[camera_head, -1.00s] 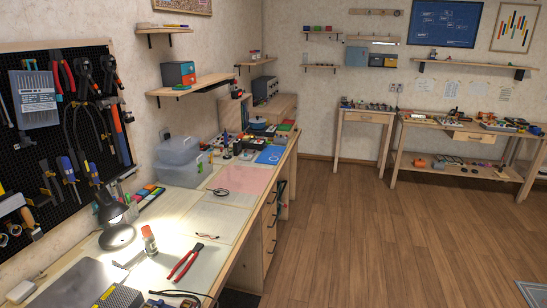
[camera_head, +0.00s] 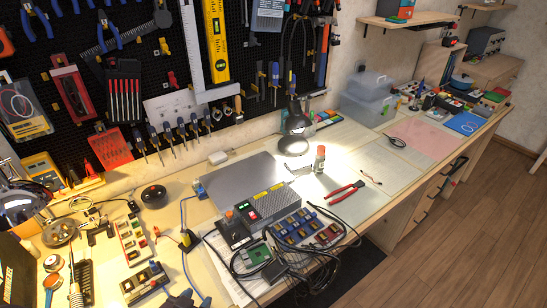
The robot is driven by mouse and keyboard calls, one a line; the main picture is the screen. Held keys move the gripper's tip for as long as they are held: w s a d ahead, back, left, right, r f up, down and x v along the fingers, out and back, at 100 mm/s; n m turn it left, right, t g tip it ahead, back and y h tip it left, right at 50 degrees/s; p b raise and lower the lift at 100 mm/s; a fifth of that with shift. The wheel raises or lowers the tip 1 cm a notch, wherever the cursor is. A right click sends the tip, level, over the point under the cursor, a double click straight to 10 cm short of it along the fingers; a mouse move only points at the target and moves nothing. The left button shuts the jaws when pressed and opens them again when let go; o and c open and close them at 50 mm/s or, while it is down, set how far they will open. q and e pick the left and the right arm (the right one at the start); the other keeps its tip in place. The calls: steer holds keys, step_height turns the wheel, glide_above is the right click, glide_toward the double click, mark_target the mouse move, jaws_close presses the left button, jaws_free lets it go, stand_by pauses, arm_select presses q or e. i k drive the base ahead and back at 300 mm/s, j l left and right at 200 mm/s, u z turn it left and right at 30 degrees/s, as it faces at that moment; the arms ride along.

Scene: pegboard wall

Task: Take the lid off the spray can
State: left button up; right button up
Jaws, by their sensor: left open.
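A small spray can (camera_head: 319,165) stands upright on the lit part of the workbench, just right of the black desk lamp. Its lid (camera_head: 321,150) appears to be on top, though it is too small to show detail. A dark shape at the bottom edge, left of centre, seems to be the tip of my left gripper (camera_head: 183,299); most of it is cut off by the frame. It is well away from the can and holds nothing that I can see. My right gripper is not in view.
The desk lamp (camera_head: 294,130) stands close to the can. Red-handled pliers (camera_head: 345,192) lie to its right front, and a grey box with coloured buttons (camera_head: 262,207) to its left front. Cables and electronics crowd the near bench. Pale sheets (camera_head: 380,165) lie flat to the right.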

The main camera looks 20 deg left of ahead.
mark_target(320, 149)
steer(key=i+l+u, duration=0.1)
steer(key=u, duration=1.3)
steer(key=l+u, duration=0.35)
steer(key=k+l+u, duration=0.1)
steer(key=l+u, duration=0.3)
steer(key=k+l+u, duration=0.25)
steer(key=l, duration=0.15)
steer(key=l+u, duration=0.2)
steer(key=l, duration=0.15)
steer(key=k+l+u, duration=0.1)
steer(key=k+l, duration=0.2)
steer(key=l, duration=0.2)
steer(key=k+l+u, duration=0.1)
steer(key=k+l, duration=0.2)
steer(key=l, duration=0.2)
steer(key=k+l+u, duration=0.1)
steer(key=k+l, duration=0.2)
steer(key=l, duration=0.2)
